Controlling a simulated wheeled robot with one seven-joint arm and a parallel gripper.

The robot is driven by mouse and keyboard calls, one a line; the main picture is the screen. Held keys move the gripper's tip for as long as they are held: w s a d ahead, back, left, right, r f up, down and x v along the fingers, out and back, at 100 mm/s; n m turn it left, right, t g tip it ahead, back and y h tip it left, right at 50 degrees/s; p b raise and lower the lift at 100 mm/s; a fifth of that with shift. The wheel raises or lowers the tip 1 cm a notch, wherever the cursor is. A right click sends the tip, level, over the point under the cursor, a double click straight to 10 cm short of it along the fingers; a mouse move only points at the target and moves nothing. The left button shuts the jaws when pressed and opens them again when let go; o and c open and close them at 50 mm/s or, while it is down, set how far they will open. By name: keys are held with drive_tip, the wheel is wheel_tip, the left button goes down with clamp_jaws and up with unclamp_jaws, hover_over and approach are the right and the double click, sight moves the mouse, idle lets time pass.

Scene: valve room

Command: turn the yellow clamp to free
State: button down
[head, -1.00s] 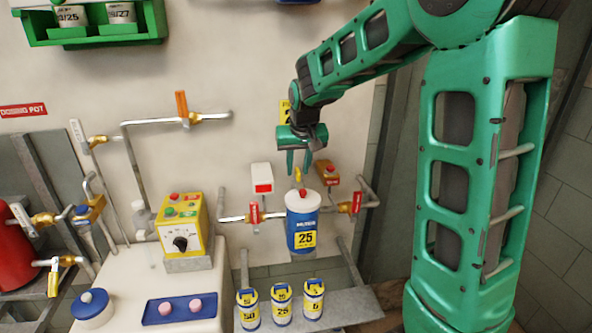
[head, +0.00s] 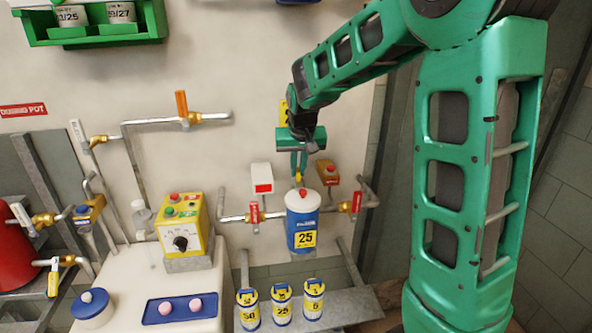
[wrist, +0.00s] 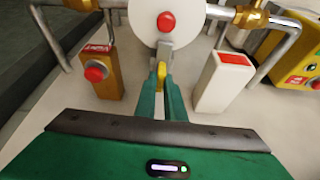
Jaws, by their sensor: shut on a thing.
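The yellow clamp (wrist: 161,72) stands at the rim of the blue canister (head: 302,228) with the white lid, which is marked 25. In the head view only a small part of the clamp (head: 298,178) shows below my fingers. My gripper (wrist: 160,92) is shut on the clamp, one green finger on each side of it. In the head view my gripper (head: 299,172) points down just behind the canister lid. The lid has a red knob (wrist: 166,21) on top. The clamp's lower part is hidden by the fingers.
A white box with a red panel (head: 262,178) and an orange box with a red button (head: 328,172) flank the gripper closely. Pipes with red-tagged valves (head: 254,213) run on both sides of the canister. Several small yellow-lidded canisters (head: 282,305) stand in front.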

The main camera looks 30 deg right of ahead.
drive_tip(key=m, duration=0.2)
drive_tip(key=m+h, duration=0.1)
drive_tip(key=m+g, duration=0.1)
drive_tip(key=m, duration=0.1)
drive_tip(key=shift+w+a+m+h, duration=0.15)
drive_tip(key=shift+a+m+h, duration=0.1)
drive_tip(key=shift+m+h, duration=0.05)
drive_tip(key=m+g, duration=0.1)
drive_tip(key=m, duration=0.1)
drive_tip(key=m+g+h, duration=0.1)
drive_tip(key=m, duration=0.2)
drive_tip(key=shift+w+a, duration=0.1)
drive_tip(key=shift+w, duration=0.1)
drive_tip(key=m, duration=0.2)
drive_tip(key=m+g, duration=0.1)
drive_tip(key=m, duration=0.1)
drive_tip(key=shift+w+m+g, duration=0.15)
drive_tip(key=shift+m+g, duration=0.15)
drive_tip(key=shift+w+r+m+g, duration=0.1)
drive_tip(key=shift+m+g, duration=0.2)
drive_tip(key=shift+m, duration=0.7)
drive_tip(key=c, duration=1.8)
unclamp_jaws()
drive_tip(key=shift+c, duration=0.2)
